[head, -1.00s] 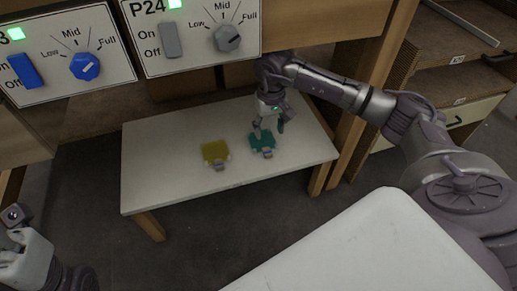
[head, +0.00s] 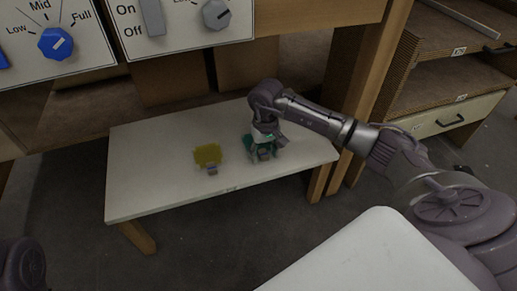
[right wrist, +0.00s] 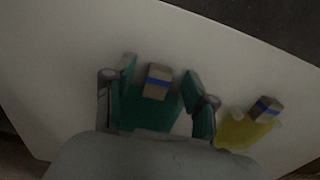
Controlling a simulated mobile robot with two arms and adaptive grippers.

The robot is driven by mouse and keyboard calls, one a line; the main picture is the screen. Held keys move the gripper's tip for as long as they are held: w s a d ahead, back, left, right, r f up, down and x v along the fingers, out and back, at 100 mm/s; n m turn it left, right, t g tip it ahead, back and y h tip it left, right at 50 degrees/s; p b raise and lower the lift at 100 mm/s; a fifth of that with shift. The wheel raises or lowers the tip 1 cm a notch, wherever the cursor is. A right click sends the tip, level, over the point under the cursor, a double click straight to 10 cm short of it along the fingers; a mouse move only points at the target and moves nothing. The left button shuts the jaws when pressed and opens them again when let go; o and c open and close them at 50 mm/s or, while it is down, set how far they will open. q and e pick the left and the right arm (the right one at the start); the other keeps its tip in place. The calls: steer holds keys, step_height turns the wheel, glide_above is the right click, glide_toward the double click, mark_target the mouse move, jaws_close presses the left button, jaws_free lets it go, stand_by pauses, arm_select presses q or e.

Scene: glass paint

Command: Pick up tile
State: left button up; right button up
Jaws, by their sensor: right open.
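A teal-green tile (head: 276,143) lies on the low white table in the head view. It carries a small grey block with a blue stripe, which shows clearly in the right wrist view, where the tile (right wrist: 148,112) sits between the fingers. My right gripper (head: 264,145) is open and low over this tile, with one finger on each side of the block and a gap to it. The gripper hides part of the tile. A yellow tile (head: 207,155) with a similar block lies to its left, and also shows in the right wrist view (right wrist: 243,132). My left gripper is out of view.
The white table (head: 150,180) has bare room left of the yellow tile. A panel with knobs and switches (head: 60,45) overhangs its back. A wooden post (head: 350,110) and shelves (head: 440,75) stand to the right.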

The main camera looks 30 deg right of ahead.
steer(key=shift+c, duration=0.3)
jaws_close()
